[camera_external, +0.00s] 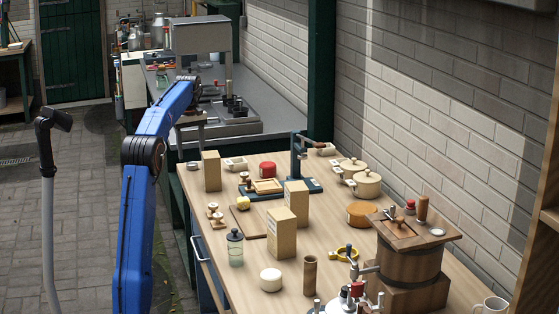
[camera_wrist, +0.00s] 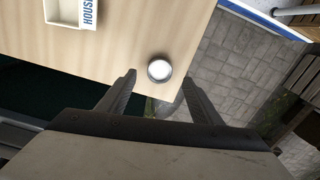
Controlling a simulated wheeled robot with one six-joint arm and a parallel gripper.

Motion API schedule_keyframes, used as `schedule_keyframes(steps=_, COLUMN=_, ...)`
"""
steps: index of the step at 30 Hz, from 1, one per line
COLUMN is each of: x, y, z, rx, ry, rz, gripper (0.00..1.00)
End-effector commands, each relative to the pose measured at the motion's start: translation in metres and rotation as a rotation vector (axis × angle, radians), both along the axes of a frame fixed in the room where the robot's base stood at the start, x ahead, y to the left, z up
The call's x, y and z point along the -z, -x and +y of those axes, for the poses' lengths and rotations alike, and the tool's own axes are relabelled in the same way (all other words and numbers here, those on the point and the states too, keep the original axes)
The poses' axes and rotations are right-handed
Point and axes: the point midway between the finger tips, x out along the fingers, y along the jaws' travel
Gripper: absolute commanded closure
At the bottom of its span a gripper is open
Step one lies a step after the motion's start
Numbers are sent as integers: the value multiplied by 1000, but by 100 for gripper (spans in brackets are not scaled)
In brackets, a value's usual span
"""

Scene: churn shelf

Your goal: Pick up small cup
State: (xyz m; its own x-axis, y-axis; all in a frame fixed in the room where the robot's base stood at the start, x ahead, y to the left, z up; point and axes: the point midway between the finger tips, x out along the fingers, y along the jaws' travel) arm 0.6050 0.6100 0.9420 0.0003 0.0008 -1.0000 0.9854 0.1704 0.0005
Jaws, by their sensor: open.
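A small round cup (camera_wrist: 159,69) with a dark rim and a pale inside stands upright on the wooden table near its corner in the wrist view. In the external view it appears as a small grey thing (camera_external: 193,166) at the table's far left corner. My gripper (camera_wrist: 159,77) is open and empty, and its two fingers point toward the cup. The cup shows between the fingertips in the picture, apart from both; the height gap cannot be told.
A cream tray with lettering (camera_wrist: 72,12) lies on the table (camera_wrist: 120,45), left of the cup. A tall box (camera_external: 211,171) stands close by in the external view. The table edge is beside the cup, with stone floor (camera_wrist: 228,62) beyond. Bare wood surrounds the cup.

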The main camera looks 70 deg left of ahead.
Motion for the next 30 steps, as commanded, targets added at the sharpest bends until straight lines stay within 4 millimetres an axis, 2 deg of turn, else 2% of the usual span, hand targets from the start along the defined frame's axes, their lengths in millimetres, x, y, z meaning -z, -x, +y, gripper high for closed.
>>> schedule_keyframes(steps=9, x=40, y=0, z=0, rx=0, ry=2, rz=2, gripper=41)
schedule_keyframes(steps=18, x=44, y=0, z=0, rx=0, ry=0, rz=0, gripper=41)
schedule_keyframes(steps=19, x=44, y=0, z=0, rx=0, ry=0, rz=0, gripper=43)
schedule_keyframes(steps=20, x=44, y=0, z=0, rx=0, ry=0, rz=0, gripper=50)
schedule_keyframes(steps=24, x=44, y=0, z=0, rx=0, ry=0, rz=0, gripper=84)
schedule_keyframes(steps=30, x=44, y=0, z=0, rx=0, ry=0, rz=0, gripper=85)
